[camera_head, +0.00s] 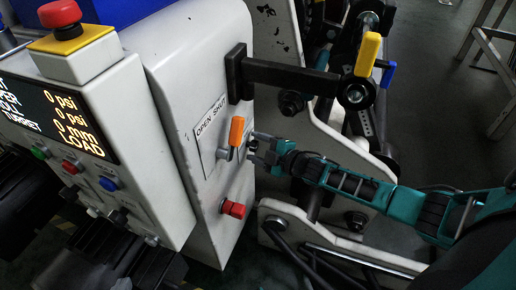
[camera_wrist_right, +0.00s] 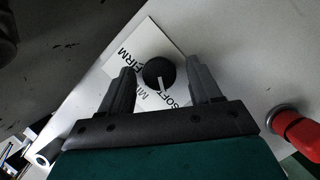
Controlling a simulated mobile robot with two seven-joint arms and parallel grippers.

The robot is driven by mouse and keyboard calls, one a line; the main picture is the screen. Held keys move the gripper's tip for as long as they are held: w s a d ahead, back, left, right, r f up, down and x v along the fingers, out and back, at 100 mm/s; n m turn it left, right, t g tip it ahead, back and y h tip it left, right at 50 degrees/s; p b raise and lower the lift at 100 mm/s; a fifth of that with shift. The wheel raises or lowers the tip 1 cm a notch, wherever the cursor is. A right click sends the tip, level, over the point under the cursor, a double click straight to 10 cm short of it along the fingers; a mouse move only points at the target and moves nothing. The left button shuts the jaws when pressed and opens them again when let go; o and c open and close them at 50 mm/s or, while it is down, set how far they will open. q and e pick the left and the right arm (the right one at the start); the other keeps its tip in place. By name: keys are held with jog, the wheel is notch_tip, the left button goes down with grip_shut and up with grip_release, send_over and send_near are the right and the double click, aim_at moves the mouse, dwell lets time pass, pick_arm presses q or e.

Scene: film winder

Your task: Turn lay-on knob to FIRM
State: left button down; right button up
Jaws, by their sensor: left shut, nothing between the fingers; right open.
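The lay-on knob (camera_wrist_right: 159,74) is round and black with a white pointer line. It sits on a white label plate (camera_wrist_right: 150,42) lettered FIRM, MID and SOFT; part of MID is hidden. The pointer aims down in the right wrist view, toward the SOFT lettering. My right gripper (camera_wrist_right: 160,82) is open, with one finger on each side of the knob and visible gaps. In the head view my right gripper (camera_head: 262,149) is at the edge of the white machine panel and largely hides the knob. My left gripper is not in view.
An orange lever (camera_head: 236,132) on an OPEN SHUT plate stands just left of my right gripper. A red knob (camera_head: 233,209) is below, also seen in the right wrist view (camera_wrist_right: 296,130). A yellow-handled lever (camera_head: 367,55) and black arm are above. A display console (camera_head: 120,110) stands left.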

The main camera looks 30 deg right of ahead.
jog(key=shift+c, duration=0.4)
jog(key=c, duration=1)
jog(key=shift+o, duration=0.2)
